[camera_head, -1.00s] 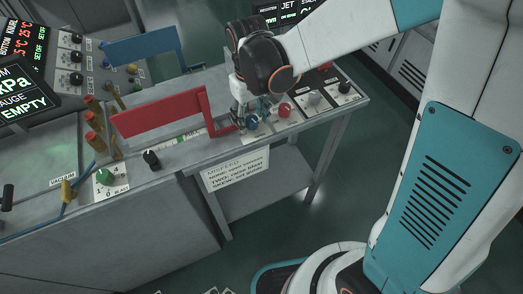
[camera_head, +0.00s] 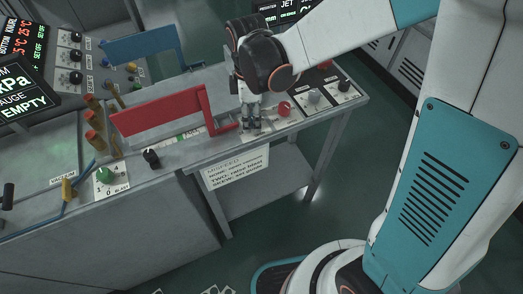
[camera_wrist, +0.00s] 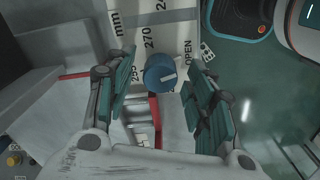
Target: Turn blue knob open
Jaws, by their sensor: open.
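The blue knob (camera_wrist: 160,73) shows in the wrist view as a round cap with a white pointer line, on a white plate marked with numbers and the word OPEN (camera_wrist: 188,50). My gripper (camera_wrist: 160,88) is open, with one teal-padded finger on each side of the knob. Gaps show between the knob and both fingers. In the head view my gripper (camera_head: 252,126) points down at the panel's front edge, just right of the red bracket. There the fingers and wrist hide the blue knob.
The red bracket (camera_head: 160,112) stands close to the left of my gripper. A red knob (camera_head: 284,108) and a grey knob (camera_head: 314,98) sit to the right. A black knob (camera_head: 151,158) and a green knob (camera_head: 105,176) lie left along the front edge.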

